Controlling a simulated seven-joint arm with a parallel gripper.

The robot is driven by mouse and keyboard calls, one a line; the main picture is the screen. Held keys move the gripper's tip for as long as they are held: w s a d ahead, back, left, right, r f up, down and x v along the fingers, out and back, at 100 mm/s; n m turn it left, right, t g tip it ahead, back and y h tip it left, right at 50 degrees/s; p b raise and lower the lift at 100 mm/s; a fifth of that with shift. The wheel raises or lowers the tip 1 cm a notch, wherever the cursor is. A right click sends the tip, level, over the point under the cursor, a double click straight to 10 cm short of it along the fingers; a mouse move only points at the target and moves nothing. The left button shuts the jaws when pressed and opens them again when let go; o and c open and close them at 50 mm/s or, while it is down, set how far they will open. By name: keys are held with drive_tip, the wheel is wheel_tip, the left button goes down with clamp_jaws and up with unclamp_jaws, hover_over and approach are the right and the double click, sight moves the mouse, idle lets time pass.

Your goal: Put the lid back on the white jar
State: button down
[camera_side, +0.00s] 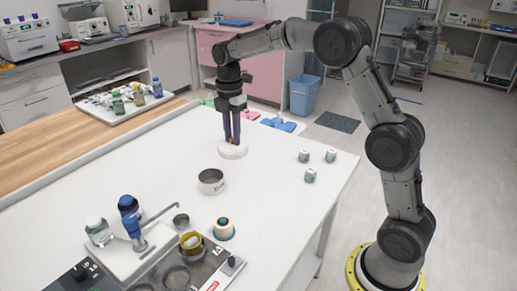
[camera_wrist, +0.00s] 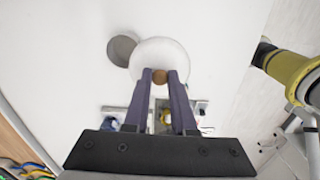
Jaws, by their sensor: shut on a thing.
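The round white lid (camera_side: 233,151) has a small brown knob (camera_wrist: 159,77). My gripper (camera_side: 233,143) is shut on that knob from above, one finger on each side; the wrist view shows the fingertips (camera_wrist: 160,75) at it. The white jar (camera_side: 211,187) stands upright and open on the white table, nearer the side camera than the lid and a little left of it. In the wrist view the jar (camera_wrist: 120,49) lies left of the lid, whose edge covers part of it. The lid's height above the table is hard to tell.
Several small white jars (camera_side: 304,156) stand right of the lid. A teal-topped container (camera_side: 223,229) and a device with a blue bottle (camera_side: 129,206) are at the front. A tray of bottles (camera_side: 124,107) stands behind left.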

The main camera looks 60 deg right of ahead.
drive_tip(key=w+f, duration=0.2)
drive_tip(key=w, duration=0.5)
drive_tip(key=shift+w+a+f, duration=0.25)
drive_tip(key=shift+a+f, duration=0.05)
drive_tip(key=shift+f, duration=1.45)
drive_tip(key=shift+w+a+f, duration=0.25)
drive_tip(key=shift+a+f, duration=0.05)
drive_tip(key=shift+f, duration=1.5)
drive_tip(key=shift+w+a+f, duration=0.25)
drive_tip(key=shift+a+f, duration=0.05)
drive_tip(key=shift+f, duration=1.45)
drive_tip(key=shift+f, duration=0.2)
drive_tip(key=c, duration=0.7)
unclamp_jaws()
drive_tip(key=shift+o, duration=0.4)
drive_tip(key=o, duration=0.4)
drive_tip(key=shift+o, duration=0.2)
